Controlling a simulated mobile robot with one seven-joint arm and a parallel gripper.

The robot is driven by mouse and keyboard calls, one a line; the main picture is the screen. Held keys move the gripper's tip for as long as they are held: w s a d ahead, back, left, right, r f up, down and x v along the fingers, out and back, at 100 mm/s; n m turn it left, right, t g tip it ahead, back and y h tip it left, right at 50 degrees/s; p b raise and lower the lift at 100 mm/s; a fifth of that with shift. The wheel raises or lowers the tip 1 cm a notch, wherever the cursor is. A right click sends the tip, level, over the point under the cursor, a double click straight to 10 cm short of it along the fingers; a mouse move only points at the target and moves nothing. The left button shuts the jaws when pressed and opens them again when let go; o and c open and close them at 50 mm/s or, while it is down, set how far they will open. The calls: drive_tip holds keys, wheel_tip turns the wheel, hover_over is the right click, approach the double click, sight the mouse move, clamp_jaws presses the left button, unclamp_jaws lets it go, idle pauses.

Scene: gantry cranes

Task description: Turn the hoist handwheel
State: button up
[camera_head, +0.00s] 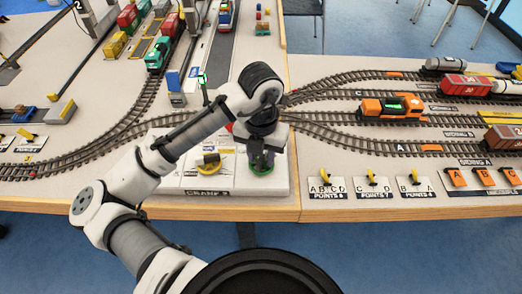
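A white control panel (235,187) lettered CRANE, with a number I cannot read surely, stands at the table's front edge. It carries a green round wheel (262,168) at the right and a yellow-and-dark knob (209,162) at the left. I cannot read which of them is marked hoist. My gripper (263,150) points down right over the green wheel and hides much of it. The fingers are dark and small here, so I cannot tell whether they touch or grasp the wheel.
Model tracks run on both sides, with an orange locomotive (391,106) and red wagons (466,86) at the right. Points panels (327,187) line the front edge. A green-topped post (203,84) and a blue block (174,82) stand behind my forearm.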

wheel_tip(320, 180, up, 14)
idle(0.5)
drive_tip(key=shift+f, duration=0.1)
idle(0.7)
